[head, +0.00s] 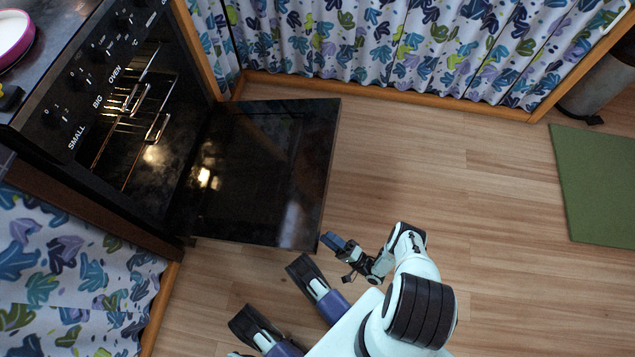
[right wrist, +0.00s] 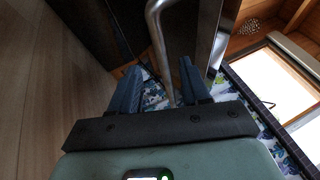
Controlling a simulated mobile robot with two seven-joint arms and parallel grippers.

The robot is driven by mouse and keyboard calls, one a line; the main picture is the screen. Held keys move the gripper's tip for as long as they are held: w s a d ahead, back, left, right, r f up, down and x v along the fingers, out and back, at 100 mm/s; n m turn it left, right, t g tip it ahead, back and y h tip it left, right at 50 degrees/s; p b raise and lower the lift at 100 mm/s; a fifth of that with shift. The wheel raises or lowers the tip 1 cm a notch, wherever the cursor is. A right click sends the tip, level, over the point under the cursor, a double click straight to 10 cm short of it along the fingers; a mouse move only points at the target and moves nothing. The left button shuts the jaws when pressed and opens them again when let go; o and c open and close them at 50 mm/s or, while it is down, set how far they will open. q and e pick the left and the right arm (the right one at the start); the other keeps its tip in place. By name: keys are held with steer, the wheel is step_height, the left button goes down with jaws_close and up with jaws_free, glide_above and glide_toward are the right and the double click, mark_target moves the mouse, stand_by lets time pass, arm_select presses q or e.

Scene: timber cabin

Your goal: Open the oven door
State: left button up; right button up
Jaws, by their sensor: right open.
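The oven (head: 100,100) is black and stands at the left in the head view. Its door (head: 265,170) is swung down wide open, lying about flat above the floor. My right gripper (head: 338,247) is just beyond the door's outer edge, near its lower right corner. In the right wrist view, my right gripper (right wrist: 158,78) has its two blue fingers apart, with a bent metal bar (right wrist: 157,38), apparently the door handle, showing between or just past them. Whether the fingers touch the bar cannot be told. The handle is hidden in the head view.
Patterned curtains (head: 360,45) in a wooden frame line the back. Bare wood floor (head: 450,160) lies open right of the door. A green mat (head: 600,185) and a metal bin (head: 598,90) are at the right. A pink-rimmed dish (head: 15,38) sits on the stove top.

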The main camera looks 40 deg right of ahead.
steer(key=shift+v, duration=2.1)
